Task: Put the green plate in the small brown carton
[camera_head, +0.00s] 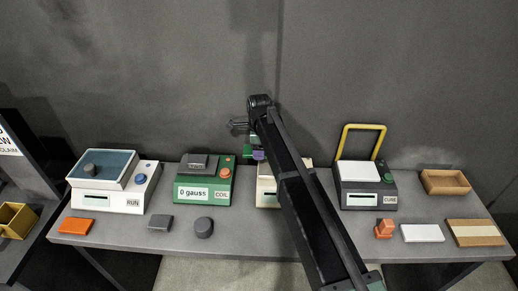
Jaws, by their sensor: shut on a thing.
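My gripper (257,154) is over the middle of the bench, behind my arm and above a cream machine. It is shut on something. A small green piece (249,140) shows beside it; this looks like the green plate, mostly hidden by my arm. A small open brown carton (446,191) stands at the back right of the bench, apart from my gripper. Its visible inside looks empty.
The cream machine (266,198) is partly hidden by my arm. Left are a green COIL machine (218,171) and a white RUN machine (117,207). Right is a CURE machine (351,188) with a raised yellow frame. A flat brown box (465,240) lies front right.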

